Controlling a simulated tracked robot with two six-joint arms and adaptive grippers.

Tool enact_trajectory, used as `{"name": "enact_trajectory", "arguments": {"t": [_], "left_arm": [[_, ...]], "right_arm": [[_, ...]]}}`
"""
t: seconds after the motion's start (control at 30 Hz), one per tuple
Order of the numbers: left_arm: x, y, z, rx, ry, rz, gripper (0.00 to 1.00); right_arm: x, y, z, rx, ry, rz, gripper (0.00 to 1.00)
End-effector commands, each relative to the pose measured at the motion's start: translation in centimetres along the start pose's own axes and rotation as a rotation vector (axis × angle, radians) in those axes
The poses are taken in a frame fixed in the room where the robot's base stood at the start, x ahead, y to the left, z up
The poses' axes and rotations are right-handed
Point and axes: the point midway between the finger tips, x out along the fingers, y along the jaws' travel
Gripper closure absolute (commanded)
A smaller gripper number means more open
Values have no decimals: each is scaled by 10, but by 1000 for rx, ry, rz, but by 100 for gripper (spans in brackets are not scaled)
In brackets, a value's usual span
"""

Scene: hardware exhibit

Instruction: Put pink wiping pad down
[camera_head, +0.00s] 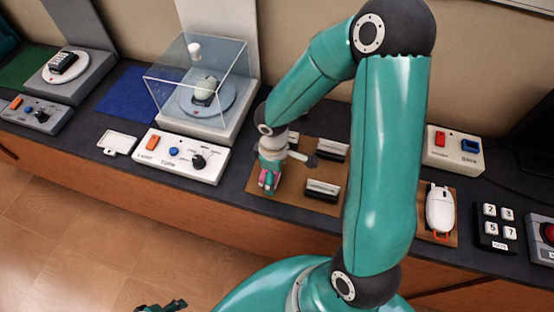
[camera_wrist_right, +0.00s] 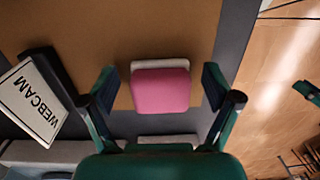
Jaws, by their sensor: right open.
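The pink wiping pad (camera_wrist_right: 160,91) lies over the brown board, with a white edge showing behind it in the right wrist view. Whether it touches the board cannot be told. My right gripper (camera_wrist_right: 160,80) is open, with one finger on each side of the pad and a visible gap on both sides. In the head view the right gripper (camera_head: 268,178) points down at the left part of the brown board (camera_head: 290,204) and mostly hides the pad. Part of my left gripper (camera_head: 162,307) shows at the bottom edge of the head view; its jaws are unclear.
Dark-and-white holders (camera_head: 322,190) stand on the board. Left is a white control box (camera_head: 181,155) before a clear display case (camera_head: 200,75). Right are a white mouse-like device (camera_head: 439,209) and a keypad (camera_head: 494,227). The counter's front edge is close.

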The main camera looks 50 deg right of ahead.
Motion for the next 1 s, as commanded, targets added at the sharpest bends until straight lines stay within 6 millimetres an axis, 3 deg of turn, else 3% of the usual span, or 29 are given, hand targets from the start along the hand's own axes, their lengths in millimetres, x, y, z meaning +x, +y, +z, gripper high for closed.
{"name": "enact_trajectory", "arguments": {"t": [0.6,0.77,1.0], "left_arm": [[-4,2,0,0,0,0,60],[-4,2,0,0,0,0,60],[-4,2,0,0,0,0,60]], "right_arm": [[-106,1,-1,1,5,4,11],[-118,0,0,0,2,1,11],[-120,0,0,0,1,0,11]]}}
